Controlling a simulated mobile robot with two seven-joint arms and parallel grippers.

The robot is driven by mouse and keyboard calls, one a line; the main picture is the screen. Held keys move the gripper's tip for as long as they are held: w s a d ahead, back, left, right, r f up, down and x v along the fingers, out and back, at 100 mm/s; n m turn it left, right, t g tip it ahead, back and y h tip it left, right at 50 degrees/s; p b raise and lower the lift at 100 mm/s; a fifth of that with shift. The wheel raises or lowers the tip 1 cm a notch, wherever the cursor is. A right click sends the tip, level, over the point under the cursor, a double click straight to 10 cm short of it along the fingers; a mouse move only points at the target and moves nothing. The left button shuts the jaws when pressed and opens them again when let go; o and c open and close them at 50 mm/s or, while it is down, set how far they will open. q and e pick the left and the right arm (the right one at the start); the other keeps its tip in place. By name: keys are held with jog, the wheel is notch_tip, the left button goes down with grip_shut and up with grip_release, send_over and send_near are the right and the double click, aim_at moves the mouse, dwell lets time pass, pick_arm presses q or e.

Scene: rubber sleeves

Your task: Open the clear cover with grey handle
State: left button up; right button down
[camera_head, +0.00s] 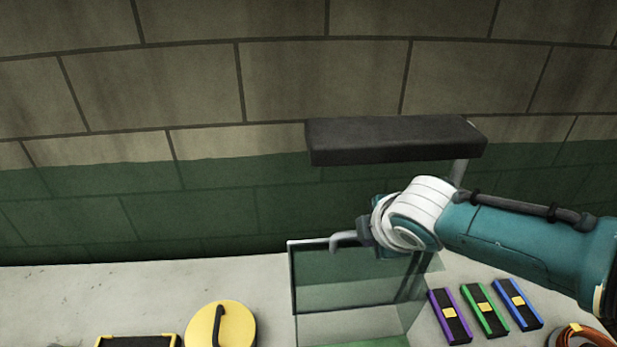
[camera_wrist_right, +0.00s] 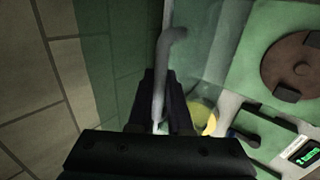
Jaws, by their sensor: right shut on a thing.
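The clear cover (camera_head: 345,292) is a see-through, dark-edged box shape on the bench, low and right of centre in the head view. Its grey handle (camera_head: 343,240) is a bent bar near the cover's top edge. My right gripper (camera_head: 367,233) is at the handle and shut on it. In the right wrist view the grey handle (camera_wrist_right: 162,75) runs up from between the fingers of my right gripper (camera_wrist_right: 160,105). Part of the handle is hidden by the fingers. Clear panel surface (camera_wrist_right: 200,45) shows beside the handle there. My left gripper is not in view.
A black shelf-like block (camera_head: 395,139) on a post stands above my right arm. Purple (camera_head: 450,317), green (camera_head: 484,310) and blue (camera_head: 517,304) cases lie at right. A yellow round lid (camera_head: 221,328) lies left of the cover. The bench (camera_head: 120,295) is clear at left.

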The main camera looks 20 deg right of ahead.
jog(key=shift+w+d+f, duration=0.1)
jog(key=shift+w, duration=0.45)
jog(key=c, duration=0.8)
grip_release()
jog(key=shift+c, duration=0.2)
jog(key=shift+s+r+p, duration=0.3)
jog(key=shift+r+p, duration=0.15)
jog(key=shift+r, duration=0.15)
jog(key=p+v, duration=0.3)
jog(key=v, duration=0.5)
jog(key=shift+s+r, duration=0.2)
jog(key=shift+s, duration=0.05)
